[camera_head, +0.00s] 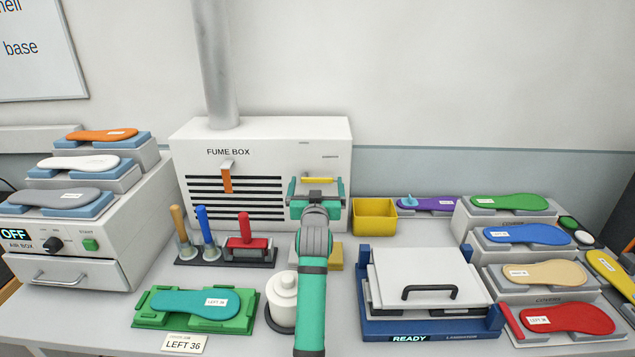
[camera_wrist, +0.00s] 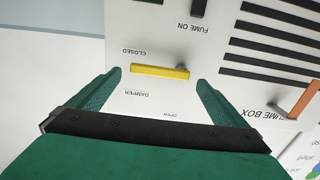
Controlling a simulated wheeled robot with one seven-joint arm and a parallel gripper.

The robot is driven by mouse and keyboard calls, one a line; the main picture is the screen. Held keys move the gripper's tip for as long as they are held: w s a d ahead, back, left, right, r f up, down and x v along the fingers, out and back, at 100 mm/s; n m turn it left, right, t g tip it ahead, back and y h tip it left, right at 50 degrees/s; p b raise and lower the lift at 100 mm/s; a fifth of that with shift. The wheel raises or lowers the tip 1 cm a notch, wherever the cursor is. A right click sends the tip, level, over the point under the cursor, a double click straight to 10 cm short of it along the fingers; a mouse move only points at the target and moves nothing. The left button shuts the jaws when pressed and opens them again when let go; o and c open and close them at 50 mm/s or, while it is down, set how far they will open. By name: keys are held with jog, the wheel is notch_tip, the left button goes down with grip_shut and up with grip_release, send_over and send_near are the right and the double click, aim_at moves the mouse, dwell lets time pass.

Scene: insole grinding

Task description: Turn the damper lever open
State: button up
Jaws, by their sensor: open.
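The damper lever is a yellow bar (camera_head: 317,180) on the front right of the white fume box (camera_head: 270,134). In the wrist view the yellow lever (camera_wrist: 158,72) lies level across the panel, its left end near the CLOSED label (camera_wrist: 132,52). The DAMPER label (camera_wrist: 137,93) and OPEN label (camera_wrist: 172,115) are below it in that view. My green gripper (camera_head: 317,192) is in front of the lever. In the wrist view its open fingers (camera_wrist: 160,84) stand on either side of the bar, with gaps at both ends. Nothing is held.
An orange flap (camera_head: 227,180) hangs over the dark vent slots left of the lever. A dark switch (camera_wrist: 198,8) sits by the FUME ON label. A yellow bin (camera_head: 375,215), a white-lidded press (camera_head: 428,280) and handled tools (camera_head: 245,240) stand below on the bench.

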jog(key=shift+w, duration=0.95)
jog(key=shift+c, duration=0.6)
